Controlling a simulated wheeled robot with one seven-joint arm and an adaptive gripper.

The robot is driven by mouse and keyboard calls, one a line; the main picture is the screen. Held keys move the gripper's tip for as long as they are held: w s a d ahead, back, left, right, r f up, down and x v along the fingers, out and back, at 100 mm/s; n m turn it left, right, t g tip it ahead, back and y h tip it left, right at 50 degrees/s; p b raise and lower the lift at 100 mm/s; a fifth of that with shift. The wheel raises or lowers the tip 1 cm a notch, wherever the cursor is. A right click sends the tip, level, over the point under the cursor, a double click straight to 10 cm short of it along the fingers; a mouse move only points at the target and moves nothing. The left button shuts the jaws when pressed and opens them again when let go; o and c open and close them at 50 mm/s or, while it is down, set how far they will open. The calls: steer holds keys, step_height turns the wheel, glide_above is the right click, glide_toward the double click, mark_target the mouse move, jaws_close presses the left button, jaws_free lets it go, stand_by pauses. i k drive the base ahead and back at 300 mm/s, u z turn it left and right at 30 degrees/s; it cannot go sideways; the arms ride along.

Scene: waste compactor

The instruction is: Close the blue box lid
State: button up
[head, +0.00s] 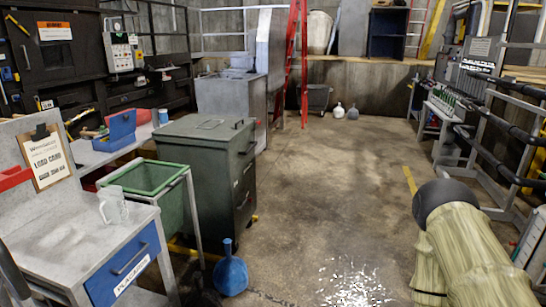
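A small blue box (115,143) sits on the grey workbench at the left, behind the clipboard. A raised blue panel (122,124) at its top looks like its lid standing open, but the box is too small in the head view to be sure. My gripper does not show in this view, so its distance from the box and what it holds cannot be seen.
A near table (75,222) holds a clear jug (113,206) and a clipboard (46,157). A green bin (160,183) and a dark green cabinet (205,160) stand beside the workbench. A blue flask (230,274) is on the floor. The central floor is mostly clear.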

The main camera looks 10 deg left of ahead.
mark_target(122, 125)
steer(key=i, duration=2.25)
steer(key=u, duration=1.95)
steer(key=i, duration=0.45)
steer(key=u, duration=0.35)
steer(key=k, duration=0.6)
steer(key=u, duration=0.35)
